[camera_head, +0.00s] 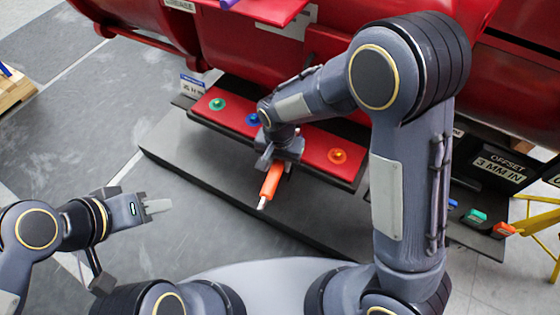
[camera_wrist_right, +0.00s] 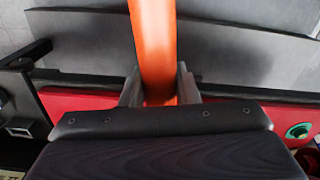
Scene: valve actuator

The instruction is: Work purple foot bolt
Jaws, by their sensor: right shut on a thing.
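My right gripper (camera_head: 280,152) is shut on an orange-handled tool (camera_head: 271,182), held above the floor plate in front of the red foot strip (camera_head: 318,144). The tool's silver tip points down toward the front. In the right wrist view the orange handle (camera_wrist_right: 155,45) sits between the right gripper's fingers (camera_wrist_right: 160,88). On the strip I see a green bolt (camera_head: 217,104), a blue bolt (camera_head: 253,119) and an orange bolt (camera_head: 337,156).
A large red valve body (camera_head: 270,45) stands behind the strip, with a purple item (camera_head: 229,4) at its top. A black rack (camera_head: 480,212) with coloured items and an "OFFSET 3 MM IN" sign (camera_head: 497,165) are at right. Grey floor (camera_head: 85,120) at left is clear.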

